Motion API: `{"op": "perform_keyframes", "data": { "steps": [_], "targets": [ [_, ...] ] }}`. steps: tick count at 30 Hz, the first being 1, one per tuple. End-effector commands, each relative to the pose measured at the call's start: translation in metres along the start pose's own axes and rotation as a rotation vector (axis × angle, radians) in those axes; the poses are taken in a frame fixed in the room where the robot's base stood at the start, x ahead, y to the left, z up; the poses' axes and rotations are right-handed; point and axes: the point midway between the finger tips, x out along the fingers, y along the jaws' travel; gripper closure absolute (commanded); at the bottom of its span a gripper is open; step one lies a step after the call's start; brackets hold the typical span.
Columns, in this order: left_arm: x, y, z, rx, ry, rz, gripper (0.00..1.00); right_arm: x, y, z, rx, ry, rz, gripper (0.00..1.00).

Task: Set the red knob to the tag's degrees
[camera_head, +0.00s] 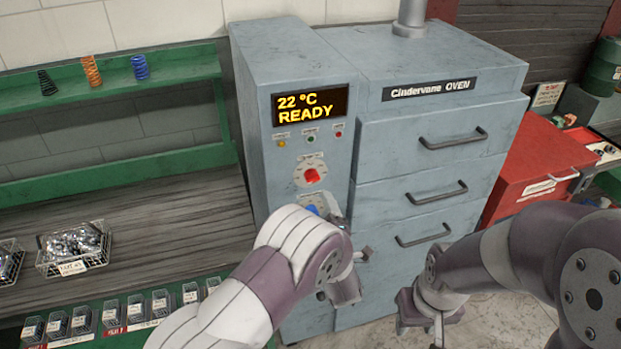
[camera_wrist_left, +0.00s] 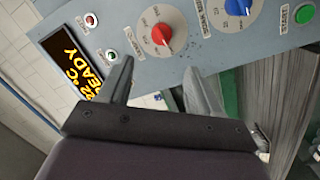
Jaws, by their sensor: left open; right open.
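The red knob (camera_head: 312,175) sits on a pale dial on the front of the grey oven's control column. In the left wrist view the red knob (camera_wrist_left: 162,34) shows near the top, beyond my left gripper (camera_wrist_left: 160,85), whose two fingers are apart and empty. The fingers do not touch the knob. In the head view my left arm covers most of that gripper, below the dials. My right gripper (camera_head: 428,318) is open and empty, low before the drawers.
A blue knob (camera_wrist_left: 238,5) is beside the red one, with a green start button (camera_wrist_left: 304,14). The oven display (camera_head: 310,105) reads 22 °C READY. A green shelf (camera_head: 110,75) holds springs. A red cabinet (camera_head: 540,165) stands right.

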Motion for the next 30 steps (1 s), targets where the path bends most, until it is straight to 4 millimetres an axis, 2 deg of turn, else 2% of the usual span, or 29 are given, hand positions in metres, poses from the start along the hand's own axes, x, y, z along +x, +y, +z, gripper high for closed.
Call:
{"op": "perform_keyframes", "data": {
  "steps": [1, 6, 10, 15, 23, 24, 26, 28, 29, 30],
  "targets": [
    [0.014, 0.004, -0.005, 0.001, 0.003, -0.002, 0.36, -0.012, 0.0, -0.002, 0.0, 0.0, 0.0, 0.57],
    [0.058, 0.004, -0.003, 0.002, 0.0, -0.002, 0.36, -0.029, 0.0, -0.004, 0.0, 0.0, 0.0, 0.57],
    [0.08, 0.003, -0.002, 0.003, -0.001, 0.0, 0.36, -0.035, 0.0, -0.005, 0.0, 0.0, 0.0, 0.57],
    [0.093, 0.001, -0.001, 0.003, -0.002, 0.0, 0.36, -0.038, 0.0, -0.005, 0.0, 0.0, 0.0, 0.57],
    [0.095, 0.0, 0.0, 0.004, -0.003, 0.0, 0.36, -0.037, 0.0, -0.005, 0.0, 0.0, 0.0, 0.57],
    [0.095, 0.0, 0.0, 0.004, -0.003, 0.0, 0.43, -0.037, 0.0, -0.005, 0.0, 0.0, 0.0, 0.57],
    [0.095, 0.0, 0.0, 0.004, -0.003, 0.0, 0.62, -0.037, 0.0, -0.005, 0.0, 0.0, 0.0, 0.57],
    [0.095, 0.0, 0.0, 0.004, -0.003, 0.0, 0.85, -0.037, 0.0, -0.005, 0.0, 0.0, 0.0, 0.57],
    [0.095, 0.0, 0.0, 0.004, -0.003, 0.0, 0.92, -0.037, 0.0, -0.005, 0.0, 0.0, 0.0, 0.57],
    [0.095, 0.0, 0.0, 0.004, -0.003, 0.0, 0.92, -0.037, 0.0, -0.005, 0.0, 0.0, 0.0, 0.57]
  ]
}}
